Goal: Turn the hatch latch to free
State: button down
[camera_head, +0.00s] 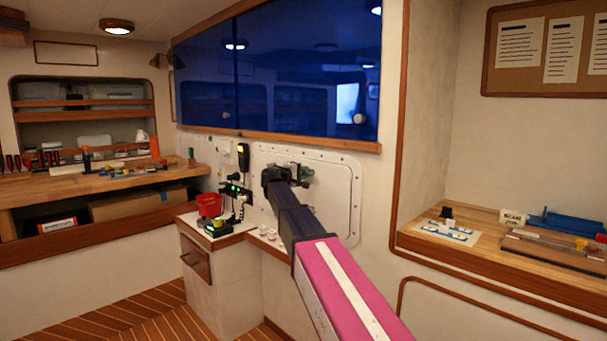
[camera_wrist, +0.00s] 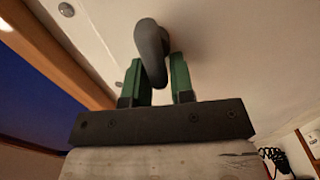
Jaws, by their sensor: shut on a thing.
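The hatch is a pale panel (camera_head: 342,200) with a rounded, bolted rim, on the wall below the dark blue window in the head view. The latch handle (camera_wrist: 150,45) is a dark grey curved lever in the wrist view, standing out from the pale panel. My gripper (camera_wrist: 157,66) has green fingers, one on each side of the handle, and is shut on it. In the head view my gripper (camera_head: 287,174) is at the hatch, at the end of my outstretched arm. There the gripper and arm hide most of the latch, so its turn angle cannot be told.
A handheld device (camera_head: 243,158) hangs on the wall beside the hatch. A wooden shelf (camera_head: 425,238) with small items is at right. Wooden floor (camera_head: 130,317) is open at lower left.

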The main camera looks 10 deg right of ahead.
jog(key=c, duration=1.1)
grip_release()
jog(key=v, duration=1)
jog(key=shift+s+a, duration=0.2)
jog(key=shift+a, duration=0.1)
jog(key=s+d+f+m+g+y, duration=0.1)
jog(key=s+d+f+g+y, duration=0.3)
jog(key=f, duration=0.6)
jog(key=s+d+f+m+y, duration=0.1)
jog(key=s+d+f, duration=0.3)
jog(key=f, duration=0.6)
jog(key=s+d+f+m+g+y, duration=0.1)
jog(key=s+d+f+g+y, duration=0.1)
jog(key=s+f, duration=0.65)
jog(key=s+f+m+g+y, duration=0.4)
jog(key=s+f+y, duration=0.3)
jog(key=s+f, duration=1)
notch_tip(320, 180, down, 2)
jog(key=shift+a+f+g+y, duration=0.1)
jog(key=shift+a+g+y, duration=0.1)
jog(key=shift+g+y, duration=0.1)
